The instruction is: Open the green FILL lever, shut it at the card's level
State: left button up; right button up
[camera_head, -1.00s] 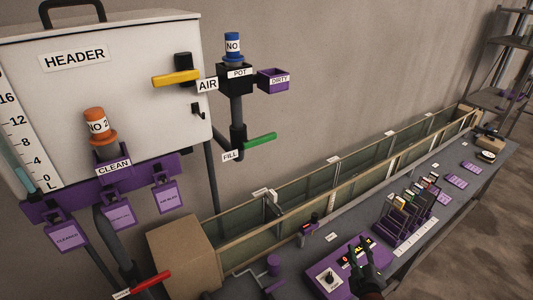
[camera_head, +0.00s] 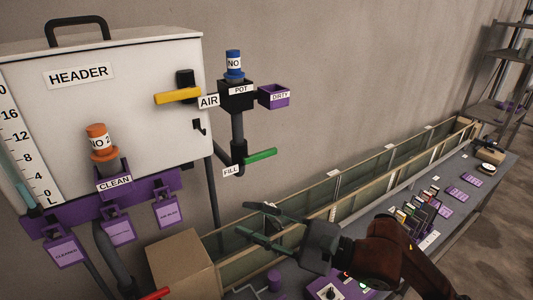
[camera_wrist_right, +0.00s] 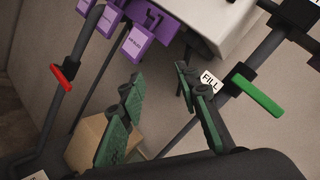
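The green FILL lever (camera_head: 260,156) sticks out to the right of a dark pipe under the POT fitting (camera_head: 238,95). It also shows at the right of the right wrist view (camera_wrist_right: 258,95), beside its FILL tag (camera_wrist_right: 211,81). My right gripper (camera_head: 252,222) is open and empty, below the lever and apart from it, its fingers pointing left. In the wrist view its green-padded fingers (camera_wrist_right: 155,98) are spread, with the lever outside them to the right. The header tank's level scale (camera_head: 20,140) is at the left. I cannot tell which card gives the level. My left gripper is not in view.
A yellow AIR lever (camera_head: 178,96) is above left, a red lever (camera_head: 157,294) at the bottom. Purple cards (camera_head: 168,211) hang under the tank. A cardboard box (camera_head: 180,265) stands near my right gripper. A long glass trough (camera_head: 350,180) and a bench with card racks (camera_head: 415,215) run right.

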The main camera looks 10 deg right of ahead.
jog(key=w+d+r+n+t+h, duration=0.2)
jog(key=w+d+t+h, duration=0.2)
jog(key=w+d+h, duration=0.1)
jog(key=t+h, duration=0.2)
jog(key=h, duration=0.2)
send_near(268, 155)
jog(key=w, duration=0.1)
jog(key=shift+m, duration=0.4)
jog(key=p+x, duration=0.4)
jog(key=x, duration=0.3)
jog(key=shift+w+a+r, duration=0.1)
jog(key=shift+w+a, duration=0.1)
jog(key=shift+w, duration=0.05)
jog(key=shift+w+f+b, duration=0.15)
jog(key=shift+f+b, duration=0.05)
jog(key=shift+b, duration=0.15)
jog(key=shift+b+x, duration=0.35)
jog(key=shift+x, duration=0.45)
jog(key=shift+r, duration=0.1)
jog(key=shift+c, duration=0.5)
grip_shut()
